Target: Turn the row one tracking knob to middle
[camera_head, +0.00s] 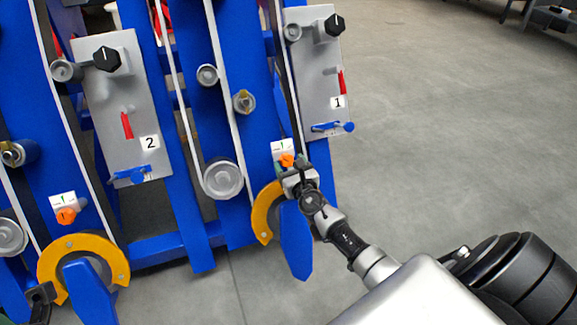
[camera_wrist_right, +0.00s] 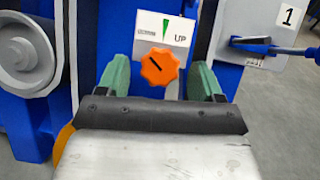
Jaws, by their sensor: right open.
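The row one tracking knob is an orange lobed knob (camera_head: 287,160) below the grey plate marked 1. In the right wrist view the knob (camera_wrist_right: 159,67) sits on a white label with a green wedge and "UP" on its right. Its black pointer line slants to the upper left, left of the green wedge. My right gripper (camera_wrist_right: 163,80) is open, with one green finger on each side of the knob in that picture. In the head view my right gripper (camera_head: 296,172) is just below the knob. A dark part at the lower left may be my left gripper (camera_head: 40,293).
Plate 1 (camera_head: 318,80) has a black knob, a red marker and a blue lever (camera_head: 333,127). Plate 2 (camera_head: 115,100) stands left, with another orange knob (camera_head: 66,215) below. A yellow arc (camera_head: 264,213) is beside my right gripper. Open concrete floor (camera_head: 450,130) lies right.

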